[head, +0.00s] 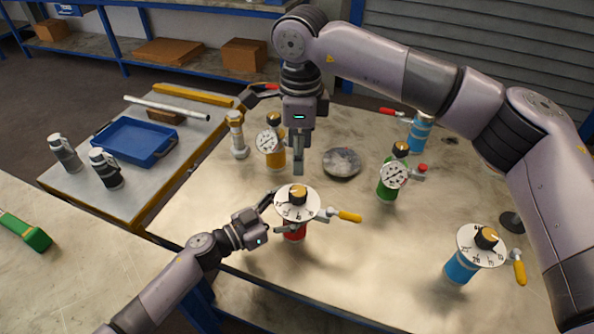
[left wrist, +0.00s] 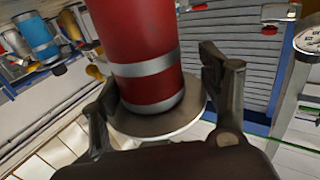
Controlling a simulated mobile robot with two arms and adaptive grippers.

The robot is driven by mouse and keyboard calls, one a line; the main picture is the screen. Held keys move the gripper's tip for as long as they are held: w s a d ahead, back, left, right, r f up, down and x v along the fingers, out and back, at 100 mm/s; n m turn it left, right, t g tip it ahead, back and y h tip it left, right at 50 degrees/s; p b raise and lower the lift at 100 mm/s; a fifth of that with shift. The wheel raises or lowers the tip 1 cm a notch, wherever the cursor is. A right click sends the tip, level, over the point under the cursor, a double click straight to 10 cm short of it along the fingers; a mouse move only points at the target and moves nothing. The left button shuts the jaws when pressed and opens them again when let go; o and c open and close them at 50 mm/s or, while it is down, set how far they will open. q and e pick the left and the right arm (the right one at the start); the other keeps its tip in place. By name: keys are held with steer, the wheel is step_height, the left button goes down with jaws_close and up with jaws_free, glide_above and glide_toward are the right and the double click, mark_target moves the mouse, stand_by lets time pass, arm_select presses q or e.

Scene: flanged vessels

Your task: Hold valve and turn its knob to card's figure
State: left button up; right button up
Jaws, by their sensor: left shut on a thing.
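The red valve (head: 294,233) stands upright on the table, with a white numbered dial plate (head: 285,208) and an orange-black knob (head: 298,195) on top. A yellow-handled lever (head: 348,216) sticks out to its right. My left gripper (head: 279,214) is shut on the valve from the left. In the left wrist view the red body (left wrist: 150,60) with grey bands sits between the fingers. My right gripper (head: 298,162) points down above the knob, apart from it; its finger opening is unclear. The dial figures are too small to read, and I cannot make out a card.
A blue dialled valve (head: 461,267) stands at the right. Green (head: 388,188) and yellow (head: 274,158) gauged vessels, a pale vessel (head: 237,135) and a blue vessel (head: 419,135) stand behind. A round grey plate (head: 342,163) lies between them. A blue tray (head: 135,142) is on the left bench.

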arm_select(q)
steer(key=shift+s+f, duration=0.15)
steer(key=shift+f, duration=0.35)
steer(key=o, duration=1.8)
steer(key=shift+w+r, duration=0.15)
steer(key=shift+w, duration=0.05)
steer(key=shift+o, duration=0.8)
steer(key=shift+r, duration=0.2)
steer(key=v, duration=1.2)
steer(key=shift+f, duration=0.15)
